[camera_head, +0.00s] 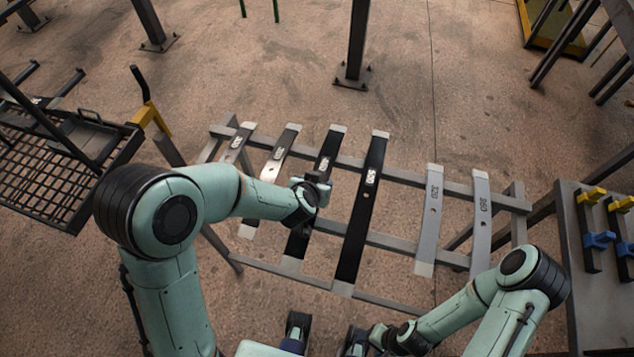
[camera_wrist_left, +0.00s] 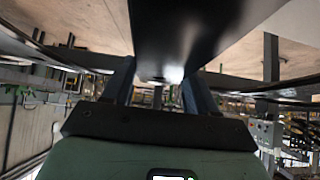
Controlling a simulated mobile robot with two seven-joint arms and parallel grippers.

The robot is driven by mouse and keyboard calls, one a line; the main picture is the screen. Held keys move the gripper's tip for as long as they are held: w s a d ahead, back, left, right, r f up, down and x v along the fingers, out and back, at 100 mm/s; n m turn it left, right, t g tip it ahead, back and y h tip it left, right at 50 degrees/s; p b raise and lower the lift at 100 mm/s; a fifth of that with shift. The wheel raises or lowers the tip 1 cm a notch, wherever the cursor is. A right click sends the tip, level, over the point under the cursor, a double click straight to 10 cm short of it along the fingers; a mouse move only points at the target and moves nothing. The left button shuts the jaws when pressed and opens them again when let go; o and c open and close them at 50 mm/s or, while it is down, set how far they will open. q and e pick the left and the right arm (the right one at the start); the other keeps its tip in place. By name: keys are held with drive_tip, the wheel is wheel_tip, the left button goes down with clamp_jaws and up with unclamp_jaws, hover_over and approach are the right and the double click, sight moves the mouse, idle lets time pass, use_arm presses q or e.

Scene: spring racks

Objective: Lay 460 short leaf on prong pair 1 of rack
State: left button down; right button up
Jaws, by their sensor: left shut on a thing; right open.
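Several long leaves lie across a grey two-rail stand (camera_head: 395,172). My left gripper (camera_head: 318,184) is over the third leaf from the left, a black one (camera_head: 299,240) with pale ends and a white label whose number I cannot read surely. In the left wrist view a dark leaf (camera_wrist_left: 185,40) runs up between the two fingers, and the gripper is shut on it. I cannot tell whether this leaf has lifted off the rails. My right gripper (camera_head: 327,337) is open and empty at the bottom of the head view. I cannot surely identify the rack's prong pair 1.
Another black leaf (camera_head: 360,215) lies just right of the held one, and two grey leaves (camera_head: 429,222) (camera_head: 481,225) lie farther right. A dark grid-decked frame (camera_head: 118,165) stands at left. A table (camera_head: 590,290) with yellow and blue clamps stands at right.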

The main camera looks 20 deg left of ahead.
use_arm(q)
wheel_tip(320, 180, up, 20)
drive_tip(key=p, duration=1.1)
use_arm(e)
drive_tip(key=w+r+t, duration=0.1)
drive_tip(key=w+r, duration=0.8)
drive_tip(key=r, duration=0.4)
drive_tip(key=shift+w+r, duration=0.3)
drive_tip(key=shift+r, duration=0.1)
use_arm(q)
drive_tip(key=shift+w, duration=0.15)
drive_tip(key=c, duration=1)
unclamp_jaws()
drive_tip(key=shift+r, duration=0.1)
drive_tip(key=c, duration=0.6)
